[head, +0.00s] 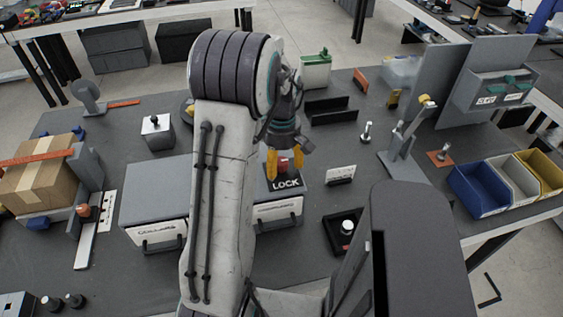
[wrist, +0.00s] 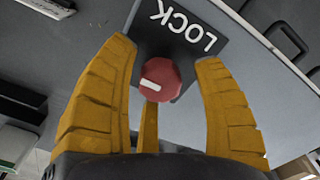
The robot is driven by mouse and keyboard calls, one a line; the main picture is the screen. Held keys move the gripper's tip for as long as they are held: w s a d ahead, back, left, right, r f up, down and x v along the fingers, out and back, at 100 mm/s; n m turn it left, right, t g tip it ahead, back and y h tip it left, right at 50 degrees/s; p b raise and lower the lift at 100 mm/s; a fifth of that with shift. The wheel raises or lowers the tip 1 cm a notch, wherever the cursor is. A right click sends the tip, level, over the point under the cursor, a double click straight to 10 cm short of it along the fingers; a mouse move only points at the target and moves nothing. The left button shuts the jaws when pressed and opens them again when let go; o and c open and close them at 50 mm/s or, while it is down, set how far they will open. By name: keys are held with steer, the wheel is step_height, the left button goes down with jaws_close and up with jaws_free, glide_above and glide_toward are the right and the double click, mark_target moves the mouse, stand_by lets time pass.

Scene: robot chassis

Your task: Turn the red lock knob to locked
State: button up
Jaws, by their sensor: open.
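The red lock knob (wrist: 160,80) is a faceted red knob with a short white mark. It stands on a dark plate lettered LOCK (wrist: 182,22). In the wrist view it sits between the open yellow fingers of my gripper (wrist: 165,85), with a gap on both sides. A third yellow finger shows below it. In the head view my gripper (head: 285,163) points down over the LOCK plate (head: 285,184), and the knob (head: 284,162) is mostly hidden by the fingers. I cannot tell which position the white mark stands for.
Grey drawer boxes (head: 155,198) stand left of the plate, partly behind my arm. Blue, white and yellow bins (head: 480,190) stand at the right edge.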

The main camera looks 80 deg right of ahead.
steer(key=shift+f, duration=0.1)
jaws_close()
stand_by(0.7)
